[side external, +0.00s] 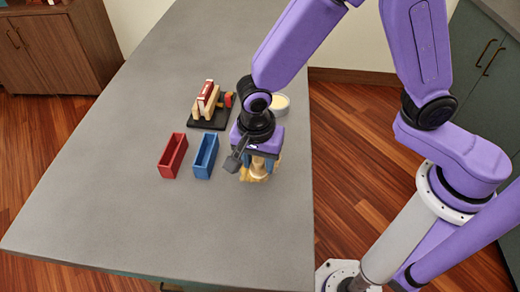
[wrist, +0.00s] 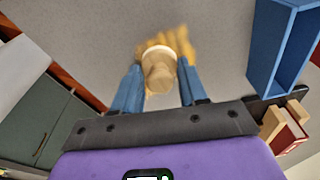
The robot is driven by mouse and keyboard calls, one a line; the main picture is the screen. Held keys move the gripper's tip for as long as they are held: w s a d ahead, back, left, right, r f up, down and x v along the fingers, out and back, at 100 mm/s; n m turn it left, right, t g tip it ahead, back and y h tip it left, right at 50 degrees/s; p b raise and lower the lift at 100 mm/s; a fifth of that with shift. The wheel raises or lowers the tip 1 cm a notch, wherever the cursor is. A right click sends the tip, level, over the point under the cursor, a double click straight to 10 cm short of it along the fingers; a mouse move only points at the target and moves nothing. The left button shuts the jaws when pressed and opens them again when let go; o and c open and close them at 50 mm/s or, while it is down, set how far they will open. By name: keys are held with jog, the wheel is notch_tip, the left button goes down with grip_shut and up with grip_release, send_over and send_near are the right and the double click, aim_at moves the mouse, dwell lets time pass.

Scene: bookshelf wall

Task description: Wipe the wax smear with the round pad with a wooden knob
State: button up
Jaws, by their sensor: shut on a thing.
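My gripper (wrist: 161,78) is shut on the wooden knob of the round pad (wrist: 158,76), with a blue finger on each side of it. A pale edge of the pad shows past the knob; most of its face is hidden below. The yellow-tan wax smear (wrist: 182,42) shows on the grey table just beyond the pad in the wrist view, partly covered by it. In the side view my gripper (side external: 258,164) points down at the smear (side external: 256,177). I cannot tell whether the pad touches the table.
A blue open bin (side external: 206,156) and a red open bin (side external: 173,156) stand to the left. Behind them is a black rack (side external: 207,123) with blocks and a red-and-white item. A pale round dish (side external: 281,104) sits behind my arm. The front of the table (side external: 130,230) is clear.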

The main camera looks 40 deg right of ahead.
aim_at(248, 182)
jog(key=s+a, duration=0.2)
jog(key=a, duration=0.1)
jog(key=shift+s, duration=0.4)
jog(key=shift+w+a, duration=0.6)
jog(key=shift+w, duration=0.3)
jog(key=shift+w+d, duration=4)
jog(key=shift+d, duration=0.15)
notch_tip(248, 182, up, 8)
jog(key=shift+s+a, duration=0.15)
